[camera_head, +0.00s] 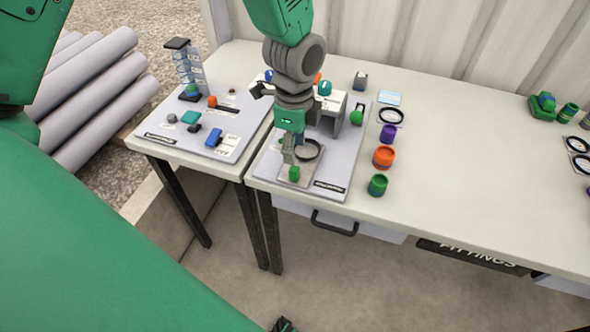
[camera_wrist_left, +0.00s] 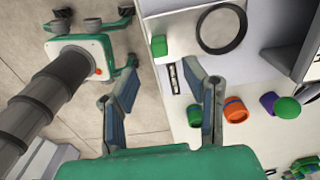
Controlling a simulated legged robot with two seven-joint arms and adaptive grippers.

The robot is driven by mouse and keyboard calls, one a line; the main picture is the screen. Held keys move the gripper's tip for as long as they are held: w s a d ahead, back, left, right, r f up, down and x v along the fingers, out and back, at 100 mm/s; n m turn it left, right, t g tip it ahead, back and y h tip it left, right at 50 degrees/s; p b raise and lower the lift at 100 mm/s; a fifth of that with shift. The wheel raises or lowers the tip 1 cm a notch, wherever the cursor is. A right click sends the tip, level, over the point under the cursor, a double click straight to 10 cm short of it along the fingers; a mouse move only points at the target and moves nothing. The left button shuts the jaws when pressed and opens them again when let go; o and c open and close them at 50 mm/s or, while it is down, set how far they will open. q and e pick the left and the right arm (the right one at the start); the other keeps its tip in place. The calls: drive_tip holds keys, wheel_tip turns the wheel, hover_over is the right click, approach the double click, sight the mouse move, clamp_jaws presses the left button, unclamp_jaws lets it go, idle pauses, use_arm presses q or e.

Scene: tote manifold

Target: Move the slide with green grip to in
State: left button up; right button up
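The slide is a flat pale plate (camera_head: 311,171) with a dark ring in it, lying on the grey board in front of a grey housing (camera_head: 351,118). Its green grip (camera_head: 294,173) stands at its near end. In the wrist view the green grip (camera_wrist_left: 159,46) and the ring (camera_wrist_left: 222,28) show near the top. My left gripper (camera_head: 290,153) is above the plate, close behind the grip in the picture. The wrist view shows its two fingers (camera_wrist_left: 160,75) spread with nothing between them; the grip appears beyond the tips. Contact cannot be told.
A green cup (camera_head: 377,186), an orange cup (camera_head: 384,157) and a purple cup (camera_head: 387,133) stand right of the board. A second board (camera_head: 208,120) with small parts lies left, across a table gap. The table's middle right is clear.

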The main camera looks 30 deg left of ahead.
sight(294, 168)
use_arm(q)
wheel_tip(294, 168, down, 8)
drive_tip(key=shift+f, duration=0.1)
use_arm(e)
drive_tip(key=shift+f, duration=0.3)
use_arm(q)
drive_tip(key=shift+c, duration=0.4)
